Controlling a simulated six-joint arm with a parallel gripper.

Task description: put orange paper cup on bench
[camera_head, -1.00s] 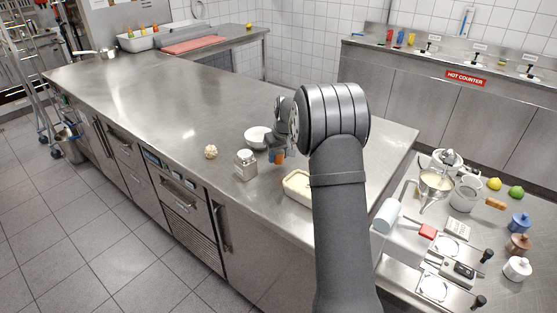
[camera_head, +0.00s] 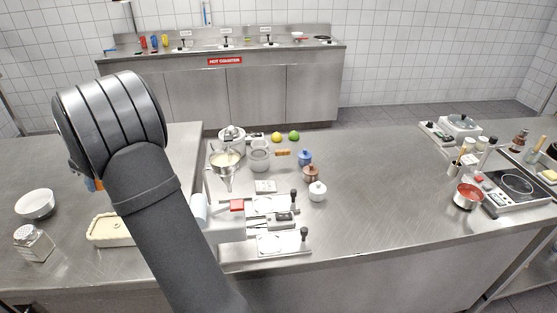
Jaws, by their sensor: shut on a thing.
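A small patch of the orange paper cup (camera_head: 99,184) shows at the left edge of my arm. My gripper (camera_head: 89,184) is mostly hidden behind my own arm, with only a sliver visible beside the cup. It is shut on the cup, above the left steel worktop. The gap between cup and worktop is hidden. A wide steel bench (camera_head: 365,190) fills the middle and right, with a large bare area at its centre.
A white bowl (camera_head: 35,205), a shaker (camera_head: 33,244) and a cream dish (camera_head: 108,230) stand near my gripper. Scales (camera_head: 275,243), a white pot (camera_head: 317,191) and a juicer (camera_head: 231,133) crowd the bench's left. A red saucepan (camera_head: 467,196) and hob (camera_head: 517,186) stand right.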

